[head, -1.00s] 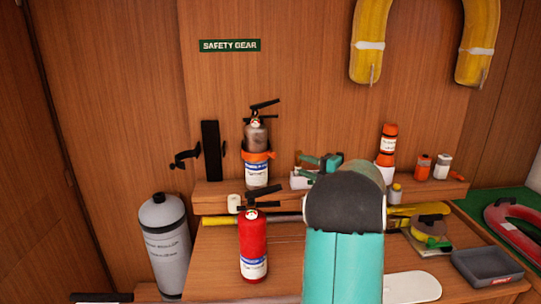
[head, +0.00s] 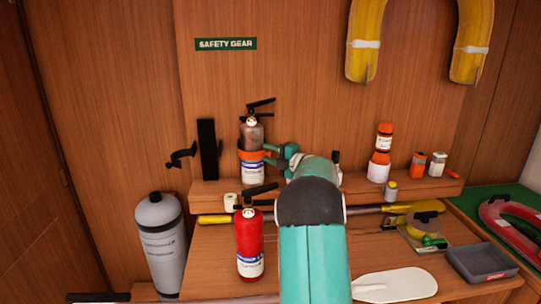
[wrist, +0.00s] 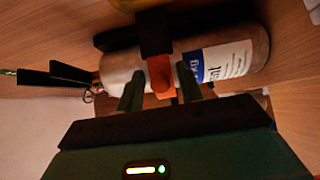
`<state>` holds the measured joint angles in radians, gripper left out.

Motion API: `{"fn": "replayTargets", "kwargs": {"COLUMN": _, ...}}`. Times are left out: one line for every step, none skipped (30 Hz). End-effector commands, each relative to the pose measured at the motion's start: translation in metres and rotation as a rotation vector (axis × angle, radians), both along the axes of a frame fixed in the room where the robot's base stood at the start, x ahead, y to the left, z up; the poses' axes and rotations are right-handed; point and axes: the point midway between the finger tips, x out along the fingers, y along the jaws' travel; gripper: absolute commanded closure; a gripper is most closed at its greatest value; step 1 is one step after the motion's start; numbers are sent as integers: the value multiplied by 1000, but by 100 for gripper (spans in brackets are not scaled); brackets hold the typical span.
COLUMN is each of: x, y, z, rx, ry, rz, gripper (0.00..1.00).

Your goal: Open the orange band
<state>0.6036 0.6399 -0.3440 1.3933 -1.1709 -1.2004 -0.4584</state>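The orange band (head: 249,155) goes around a grey-brown fire extinguisher (head: 253,133) standing upright on the back shelf. In the wrist view the extinguisher (wrist: 215,62) lies sideways in the picture, and an orange tab of the band (wrist: 160,76) faces me beside a black strap. My gripper (wrist: 159,84) is open, with one green finger on each side of the tab and gaps showing between. In the head view my gripper (head: 277,156) is at the right side of the band, partly hidden by my wrist. The band's far side is hidden.
A red extinguisher (head: 250,245) stands in front on the lower counter, close to my arm. A black bracket (head: 207,150) is left of the banded extinguisher. An orange-and-white bottle (head: 381,150) stands right on the shelf. A grey tray (head: 482,262) is at the right.

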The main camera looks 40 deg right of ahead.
Motion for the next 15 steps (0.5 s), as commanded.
{"fn": "replayTargets", "kwargs": {"x": 0, "y": 0, "z": 0, "rx": 0, "ry": 0, "rz": 0, "gripper": 63}}
{"fn": "replayTargets", "kwargs": {"x": 0, "y": 0, "z": 0, "rx": 0, "ry": 0, "rz": 0, "gripper": 63}}
{"fn": "replayTargets", "kwargs": {"x": 0, "y": 0, "z": 0, "rx": 0, "ry": 0, "rz": 0, "gripper": 65}}
{"fn": "replayTargets", "kwargs": {"x": 0, "y": 0, "z": 0, "rx": 0, "ry": 0, "rz": 0, "gripper": 71}}
{"fn": "replayTargets", "kwargs": {"x": 0, "y": 0, "z": 0, "rx": 0, "ry": 0, "rz": 0, "gripper": 77}}
{"fn": "replayTargets", "kwargs": {"x": 0, "y": 0, "z": 0, "rx": 0, "ry": 0, "rz": 0, "gripper": 85}}
{"fn": "replayTargets", "kwargs": {"x": 0, "y": 0, "z": 0, "rx": 0, "ry": 0, "rz": 0, "gripper": 91}}
{"fn": "replayTargets", "kwargs": {"x": 0, "y": 0, "z": 0, "rx": 0, "ry": 0, "rz": 0, "gripper": 97}}
{"fn": "replayTargets", "kwargs": {"x": 0, "y": 0, "z": 0, "rx": 0, "ry": 0, "rz": 0, "gripper": 100}}
{"fn": "replayTargets", "kwargs": {"x": 0, "y": 0, "z": 0, "rx": 0, "ry": 0, "rz": 0, "gripper": 100}}
{"fn": "replayTargets", "kwargs": {"x": 0, "y": 0, "z": 0, "rx": 0, "ry": 0, "rz": 0, "gripper": 100}}
{"fn": "replayTargets", "kwargs": {"x": 0, "y": 0, "z": 0, "rx": 0, "ry": 0, "rz": 0, "gripper": 100}}
{"fn": "replayTargets", "kwargs": {"x": 0, "y": 0, "z": 0, "rx": 1, "ry": 0, "rz": -2, "gripper": 100}}
{"fn": "replayTargets", "kwargs": {"x": -1, "y": 1, "z": 0, "rx": 1, "ry": 0, "rz": -5, "gripper": 100}}
{"fn": "replayTargets", "kwargs": {"x": -1, "y": 2, "z": 0, "rx": 1, "ry": -1, "rz": -12, "gripper": 100}}
